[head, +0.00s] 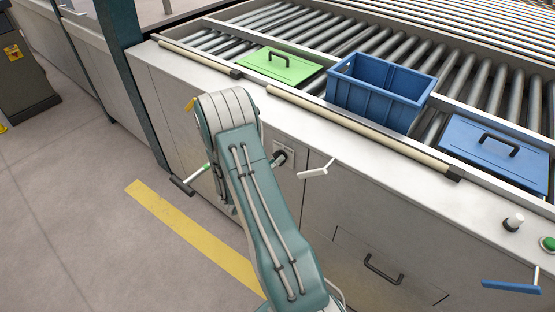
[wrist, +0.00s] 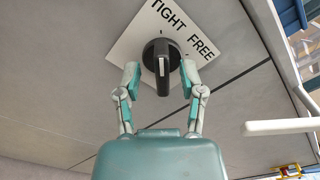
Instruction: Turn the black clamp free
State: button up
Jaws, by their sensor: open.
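The black clamp (wrist: 161,58) is a round knob with a raised grip bar and a small white mark. It sits on a white plate (wrist: 135,43) lettered TIGHT and FREE. Its bar runs roughly up and down in the wrist view, with its upper end near the word TIGHT. My gripper (wrist: 160,76) is open, one teal and grey finger on each side of the knob. I cannot tell whether either finger touches it. In the head view the black clamp (head: 279,158) shows just right of my arm, on the cabinet front; my gripper is hidden there.
A white lever (head: 317,170) sticks out right of the plate and also shows in the wrist view (wrist: 285,127). A black handle (head: 182,186) is left of my arm. Above are a roller bed with a green lid (head: 280,66), blue crate (head: 375,95) and blue lid (head: 490,152).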

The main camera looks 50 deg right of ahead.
jog(key=shift+d, duration=0.4)
grip_shut()
